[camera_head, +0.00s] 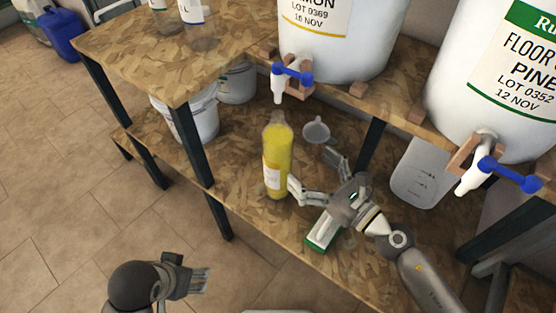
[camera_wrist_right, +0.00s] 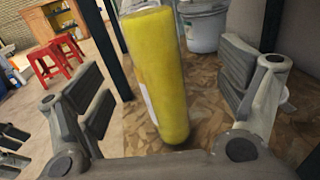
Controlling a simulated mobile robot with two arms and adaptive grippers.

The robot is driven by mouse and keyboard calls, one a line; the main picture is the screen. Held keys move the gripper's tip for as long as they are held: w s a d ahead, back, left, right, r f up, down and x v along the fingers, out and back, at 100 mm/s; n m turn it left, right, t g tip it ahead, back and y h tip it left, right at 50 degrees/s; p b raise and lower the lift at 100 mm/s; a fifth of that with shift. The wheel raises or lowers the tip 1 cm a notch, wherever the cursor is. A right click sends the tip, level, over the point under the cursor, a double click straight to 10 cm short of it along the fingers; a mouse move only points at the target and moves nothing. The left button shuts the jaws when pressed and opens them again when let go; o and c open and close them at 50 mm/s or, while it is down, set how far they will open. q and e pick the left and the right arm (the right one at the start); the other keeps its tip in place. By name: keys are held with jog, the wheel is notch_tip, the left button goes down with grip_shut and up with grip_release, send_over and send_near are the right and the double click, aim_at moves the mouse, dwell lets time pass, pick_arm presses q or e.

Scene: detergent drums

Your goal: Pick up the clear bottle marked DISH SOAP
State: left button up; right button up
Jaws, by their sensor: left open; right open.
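A clear bottle filled with yellow liquid (camera_head: 277,160) stands upright on the lower shelf. Its white label is too small to read, so I cannot tell if it says DISH SOAP. My right gripper (camera_head: 316,176) is open just right of the bottle, one finger close to its lower side. In the right wrist view the bottle (camera_wrist_right: 157,75) shows between the two spread fingers (camera_wrist_right: 165,100), and nothing is gripped. My left gripper (camera_head: 203,281) is open and empty, low over the floor at the left, far from the bottle.
White drums (camera_head: 340,45) with blue-handled taps (camera_head: 292,75) stand on the upper shelf (camera_head: 150,55), above the bottle. A grey funnel (camera_head: 316,131), a green-and-white box (camera_head: 322,232), a clear jug (camera_head: 420,175) and white buckets (camera_head: 190,115) are on the lower shelf. A table leg (camera_head: 196,145) stands left.

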aim_at(291, 153)
jog(key=p+x, duration=0.1)
jog(key=x, duration=0.3)
jog(key=shift+a+r, duration=0.1)
jog(key=shift+a, duration=0.05)
jog(key=shift+w+a, duration=0.4)
jog(key=w+a, duration=0.1)
jog(key=w+a+f, duration=0.1)
jog(key=a, duration=0.1)
jog(key=shift+w+a, duration=0.25)
jog(key=shift+w, duration=0.15)
jog(key=shift+w+a, duration=0.2)
jog(key=shift+w, duration=0.05)
pick_arm(q)
jog(key=x, duration=0.2)
jog(key=shift+f, duration=0.4)
pick_arm(e)
grip_shut()
pick_arm(q)
jog(key=shift+w, duration=0.15)
pick_arm(e)
jog(key=shift+r, duration=0.15)
